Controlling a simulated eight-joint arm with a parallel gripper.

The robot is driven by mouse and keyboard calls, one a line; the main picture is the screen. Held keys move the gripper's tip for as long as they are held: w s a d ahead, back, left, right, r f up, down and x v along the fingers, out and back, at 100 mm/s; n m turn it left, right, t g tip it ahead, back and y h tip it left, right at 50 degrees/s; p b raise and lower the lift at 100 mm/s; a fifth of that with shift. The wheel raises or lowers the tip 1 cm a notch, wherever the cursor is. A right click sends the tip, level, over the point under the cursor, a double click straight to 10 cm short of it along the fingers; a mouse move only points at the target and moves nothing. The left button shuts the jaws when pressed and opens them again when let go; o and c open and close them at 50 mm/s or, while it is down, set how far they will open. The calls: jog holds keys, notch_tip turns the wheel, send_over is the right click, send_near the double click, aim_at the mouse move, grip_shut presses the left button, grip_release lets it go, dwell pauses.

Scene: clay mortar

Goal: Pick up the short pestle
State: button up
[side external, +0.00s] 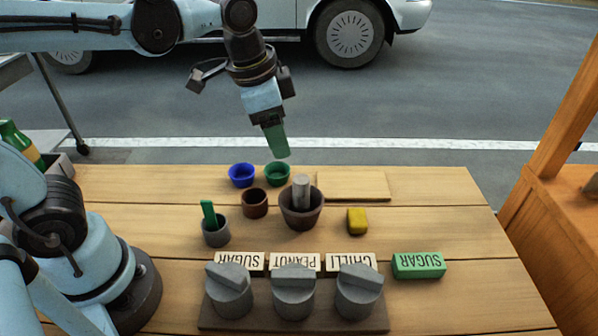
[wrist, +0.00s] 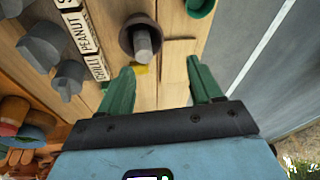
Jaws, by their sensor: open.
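The short pestle (side external: 301,190) is a light grey cylinder standing in the brown clay mortar (side external: 302,220), its upper part above the rim. In the wrist view the pestle (wrist: 143,42) pokes out of the mortar (wrist: 126,38), beyond the fingertips and left of the middle of the jaws. My gripper (side external: 281,153) hangs above the back edge of the table, tilted, higher than the pestle and behind it. In the wrist view my gripper (wrist: 160,67) is open, its two green fingers wide apart with nothing between them. The pestle's lower end is hidden inside the mortar.
Near the mortar are a blue bowl (side external: 241,175), a green bowl (side external: 277,174), a brown bowl (side external: 255,203), a yellow block (side external: 357,221) and a thin board (side external: 352,185). A grey cup (side external: 216,233) holds a green stick.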

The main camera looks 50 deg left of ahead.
aim_at(302, 180)
jog(key=w+d+r+m+g, duration=0.1)
jog(key=w+d+m+g, duration=0.2)
jog(key=d+m, duration=0.2)
jog(key=f, duration=0.6)
jog(key=shift+s+a+f, duration=0.15)
jog(key=shift+a+f, duration=0.1)
jog(key=shift+s+a+f, duration=0.15)
jog(key=shift+f, duration=1.25)
jog(key=shift+s+a+f, duration=0.1)
jog(key=shift+a+f, duration=0.05)
jog(key=shift+f, duration=1.2)
jog(key=shift+c, duration=0.3)
jog(key=c, duration=1.1)
jog(key=shift+r, duration=0.1)
